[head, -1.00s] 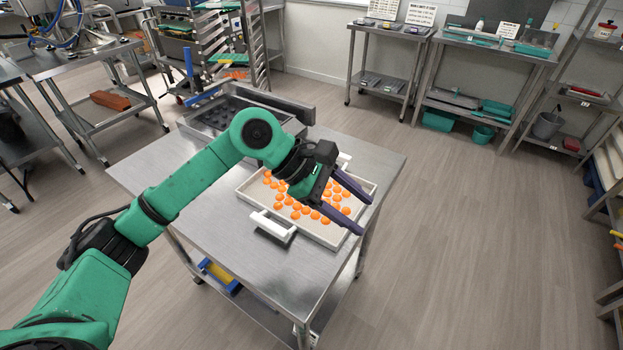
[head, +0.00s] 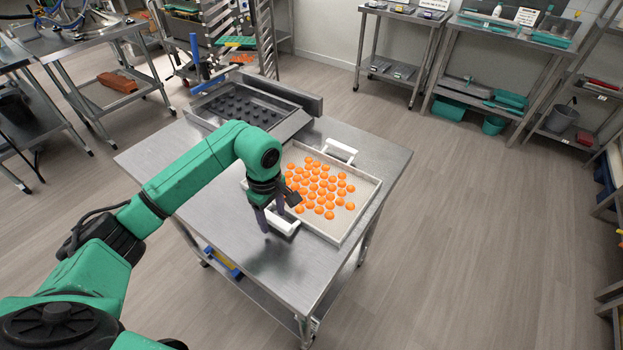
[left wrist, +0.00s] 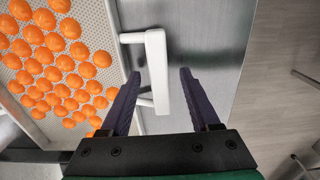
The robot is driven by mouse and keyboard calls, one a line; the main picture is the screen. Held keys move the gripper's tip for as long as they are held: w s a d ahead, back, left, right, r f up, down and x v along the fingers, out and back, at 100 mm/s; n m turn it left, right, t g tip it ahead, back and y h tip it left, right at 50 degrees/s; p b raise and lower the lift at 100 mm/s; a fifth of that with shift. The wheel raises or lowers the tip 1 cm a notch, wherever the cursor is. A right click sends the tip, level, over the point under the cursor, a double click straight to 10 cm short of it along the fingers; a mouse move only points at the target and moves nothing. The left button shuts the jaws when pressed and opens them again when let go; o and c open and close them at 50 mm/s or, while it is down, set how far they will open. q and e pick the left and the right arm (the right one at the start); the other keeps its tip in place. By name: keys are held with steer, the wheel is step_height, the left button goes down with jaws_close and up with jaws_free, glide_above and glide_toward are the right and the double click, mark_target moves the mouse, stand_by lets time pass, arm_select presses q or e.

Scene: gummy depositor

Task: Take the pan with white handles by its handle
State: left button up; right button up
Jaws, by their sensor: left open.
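The pan (head: 345,232) is a shallow pale tray with a perforated floor, holding many orange gummies. It lies on the steel table. Its near white handle (head: 284,222) is beside my left gripper (head: 273,222), and the far white handle (head: 341,150) is clear. In the left wrist view the near handle (left wrist: 157,72) lies ahead, between the lines of the two purple fingers and closer to the left one. My left gripper (left wrist: 160,78) is open and empty, pointing down at the handle. Whether a finger touches it I cannot tell. My right gripper is out of view.
The steel table (head: 190,160) has bare room left of the pan. A dark moulded tray on a machine (head: 240,108) stands behind the pan. A rack (head: 215,40) and shelves stand farther back. The floor at right is free.

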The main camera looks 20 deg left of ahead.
arm_select(q)
steer(key=shift+f, duration=0.65)
jaws_close()
steer(key=shift+w+r, duration=0.1)
stand_by(0.8)
